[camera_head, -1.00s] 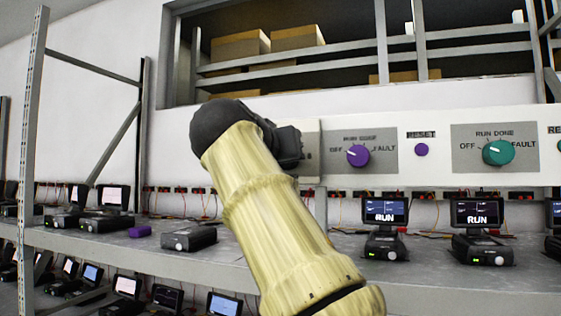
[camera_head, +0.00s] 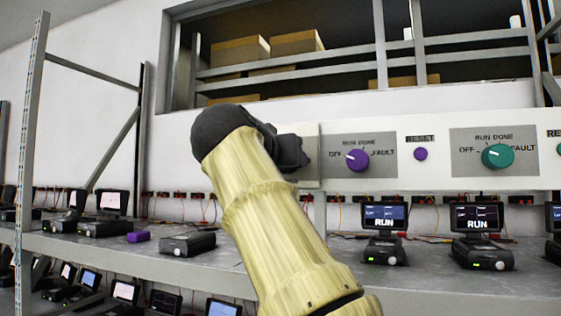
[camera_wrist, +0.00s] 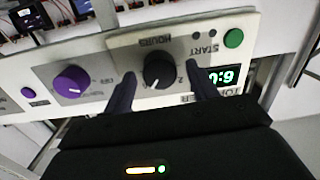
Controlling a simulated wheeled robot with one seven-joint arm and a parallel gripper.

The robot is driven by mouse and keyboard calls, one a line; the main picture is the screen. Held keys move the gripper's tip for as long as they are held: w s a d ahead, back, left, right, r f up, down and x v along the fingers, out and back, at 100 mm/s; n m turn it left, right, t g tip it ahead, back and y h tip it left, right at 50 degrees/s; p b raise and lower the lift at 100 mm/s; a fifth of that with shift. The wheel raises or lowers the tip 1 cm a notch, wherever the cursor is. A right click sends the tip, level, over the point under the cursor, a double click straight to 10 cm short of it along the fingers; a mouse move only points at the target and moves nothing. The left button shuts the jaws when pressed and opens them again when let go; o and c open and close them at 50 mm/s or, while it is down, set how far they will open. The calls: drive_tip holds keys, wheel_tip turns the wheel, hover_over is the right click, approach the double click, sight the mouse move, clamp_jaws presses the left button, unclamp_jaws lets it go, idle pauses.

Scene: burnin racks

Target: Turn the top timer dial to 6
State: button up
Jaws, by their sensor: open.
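A black round dial (camera_wrist: 158,70) with a pale pointer line sits on a grey plate marked HOURS in the wrist view. The lettering there appears upside down. A small display (camera_wrist: 221,77) beside it shows green digits, also upside down. My gripper (camera_wrist: 161,72) is open, with one dark finger on each side of the dial. I cannot tell whether either finger touches it. In the head view my black wrist faces the wall panel, and it hides the fingertips and the dial.
A green button (camera_wrist: 233,38) is close to the display. A purple knob (camera_head: 357,160), a purple reset button (camera_head: 420,154) and a teal knob (camera_head: 497,156) are along the panel. A shelf (camera_head: 120,247) below holds several devices with screens.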

drive_tip(key=shift+s+a, duration=0.1)
drive_tip(key=shift+s, duration=0.05)
drive_tip(key=b+v, duration=0.2)
drive_tip(key=v, duration=1.5)
drive_tip(key=shift+b, duration=0.35)
